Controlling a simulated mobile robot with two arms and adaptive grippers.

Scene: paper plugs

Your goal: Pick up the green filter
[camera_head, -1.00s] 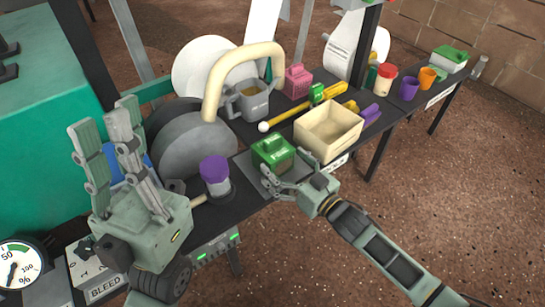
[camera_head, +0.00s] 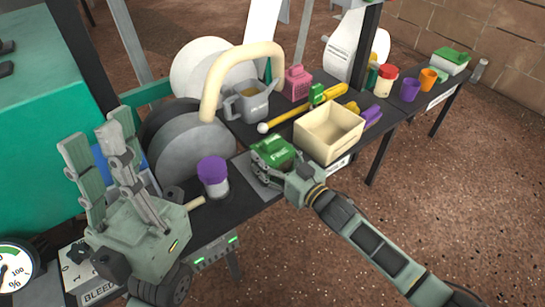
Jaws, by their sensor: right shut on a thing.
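The green filter (camera_head: 276,151) is a small green block with a raised top, on a grey plate (camera_head: 262,183) near the front edge of the dark table. My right gripper (camera_head: 270,163) is at the filter's front side and is shut on it; the fingers partly cover its lower part. Whether the filter is clear of the plate cannot be told. My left gripper (camera_head: 92,146) is raised at the left, fingers pointing up and apart, open and empty.
A cream open box (camera_head: 330,136) stands just right of the filter. A purple-capped jar (camera_head: 214,178) stands to its left. A grey two-handled cup (camera_head: 250,101), a yellow tool (camera_head: 300,107) and a pink block (camera_head: 298,82) are behind. The floor in front is clear.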

